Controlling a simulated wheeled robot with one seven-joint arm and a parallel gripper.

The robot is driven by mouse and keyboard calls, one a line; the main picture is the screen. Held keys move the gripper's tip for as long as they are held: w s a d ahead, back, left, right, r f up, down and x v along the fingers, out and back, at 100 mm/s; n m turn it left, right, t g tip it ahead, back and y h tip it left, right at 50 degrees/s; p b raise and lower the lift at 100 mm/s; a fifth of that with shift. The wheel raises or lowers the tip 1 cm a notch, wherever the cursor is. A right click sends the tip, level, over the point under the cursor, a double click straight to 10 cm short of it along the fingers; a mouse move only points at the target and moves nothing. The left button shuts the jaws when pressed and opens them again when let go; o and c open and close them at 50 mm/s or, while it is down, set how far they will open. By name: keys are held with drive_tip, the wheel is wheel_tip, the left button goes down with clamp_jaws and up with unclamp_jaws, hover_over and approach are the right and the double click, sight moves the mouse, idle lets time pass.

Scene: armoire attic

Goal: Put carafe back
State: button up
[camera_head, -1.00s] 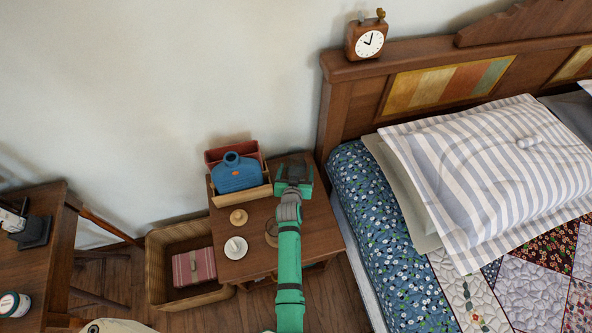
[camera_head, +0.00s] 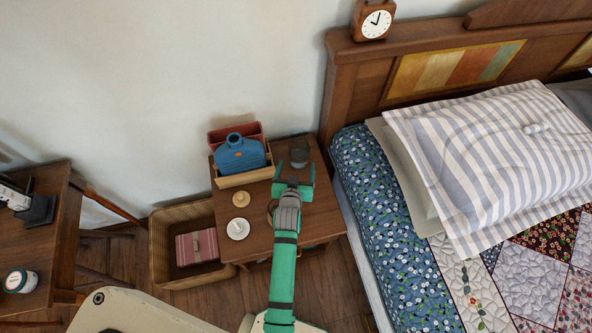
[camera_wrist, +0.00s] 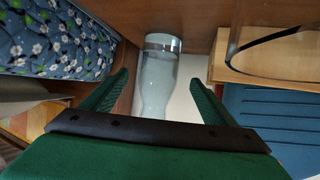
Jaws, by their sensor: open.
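The carafe (camera_head: 299,155) stands at the back right of the nightstand (camera_head: 318,213), right of the wooden tray. It looks dark and small in the head view. In the wrist view the clear glass carafe (camera_wrist: 158,78) shows upside down, beyond and between the spread fingers, with a gap to each. My gripper (camera_head: 295,172) is open and empty, just in front of the carafe. In the wrist view my gripper (camera_wrist: 158,82) has nothing between its fingertips.
A round wooden item (camera_head: 241,198) and a white dish (camera_head: 238,229) lie in front. A thin ring-shaped item (camera_head: 272,208) is partly hidden by my arm. The bed (camera_head: 372,200) borders the right side.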

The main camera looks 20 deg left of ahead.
drive_tip(key=s+d+r+m, duration=0.1)
drive_tip(key=s+d, duration=0.2)
drive_tip(key=s, duration=0.4)
drive_tip(key=s+d+r+t+h, duration=0.1)
drive_tip(key=s+d+r, duration=0.15)
drive_tip(key=s, duration=0.45)
drive_tip(key=s+d+m, duration=0.1)
drive_tip(key=s+d, duration=0.2)
drive_tip(key=s, duration=0.4)
drive_tip(key=s+d+r+t+h, duration=0.1)
drive_tip(key=s+d+r, duration=0.3)
drive_tip(key=s+r, duration=0.3)
drive_tip(key=s+d+r+t+h, duration=0.1)
drive_tip(key=s+d+r, duration=0.4)
drive_tip(key=s+r, duration=0.2)
drive_tip(key=shift+s+r+m, duration=0.35)
drive_tip(key=shift+s+m, duration=0.05)
drive_tip(key=shift+s, duration=0.2)
